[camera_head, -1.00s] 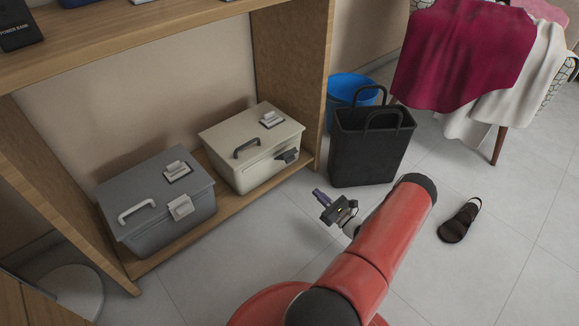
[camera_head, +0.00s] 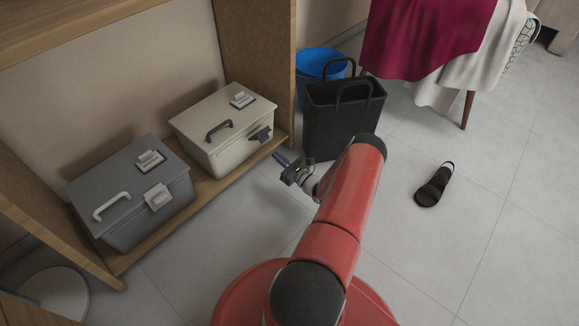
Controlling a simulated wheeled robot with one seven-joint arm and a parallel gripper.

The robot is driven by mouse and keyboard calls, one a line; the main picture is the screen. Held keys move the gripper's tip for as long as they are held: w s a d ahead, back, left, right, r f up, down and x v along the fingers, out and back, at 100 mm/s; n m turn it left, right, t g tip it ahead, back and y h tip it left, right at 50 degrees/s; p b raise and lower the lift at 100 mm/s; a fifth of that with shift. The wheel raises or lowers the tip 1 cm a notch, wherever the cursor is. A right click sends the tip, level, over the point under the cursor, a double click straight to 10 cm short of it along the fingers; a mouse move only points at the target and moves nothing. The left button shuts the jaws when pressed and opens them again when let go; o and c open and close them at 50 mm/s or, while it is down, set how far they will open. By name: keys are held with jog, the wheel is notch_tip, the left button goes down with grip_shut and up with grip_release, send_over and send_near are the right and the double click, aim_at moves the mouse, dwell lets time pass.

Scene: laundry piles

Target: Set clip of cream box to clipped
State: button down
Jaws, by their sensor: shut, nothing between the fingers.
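The cream box (camera_head: 215,153) sits on the low wooden shelf, with a dark handle on its lid and a small pale fitting near the lid's back corner. Its dark clip (camera_head: 260,134) is on the right end of its front face and appears to stick outward; its exact setting is too small to tell. My gripper (camera_head: 279,157) is shut and empty. In the picture it is just right of and below the clip, in front of the shelf, with a visible gap between them. Its fingers point up and left toward the box.
A grey box (camera_head: 150,215) with a light clip stands left of the cream box. A black bag (camera_head: 335,125) and a blue bucket (camera_head: 313,65) stand right of the shelf's upright panel (camera_head: 262,60). A dark sandal (camera_head: 434,186) lies on open floor at right.

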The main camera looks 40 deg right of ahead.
aim_at(266, 139)
jog(key=shift+w+a+r, duration=0.15)
jog(key=shift+w+r, duration=1.4)
jog(key=shift+r, duration=0.2)
jog(key=shift+r+p, duration=0.15)
jog(key=shift+p, duration=0.3)
jog(key=shift+r+g+p, duration=0.2)
jog(key=shift+g+p, duration=0.2)
jog(key=shift+r+g+p, duration=0.45)
jog(key=shift+g+p, duration=0.05)
jog(key=shift+p, duration=0.3)
jog(key=shift+r+g+p, duration=0.25)
jog(key=shift+g+p, duration=0.05)
jog(key=shift+p, duration=0.2)
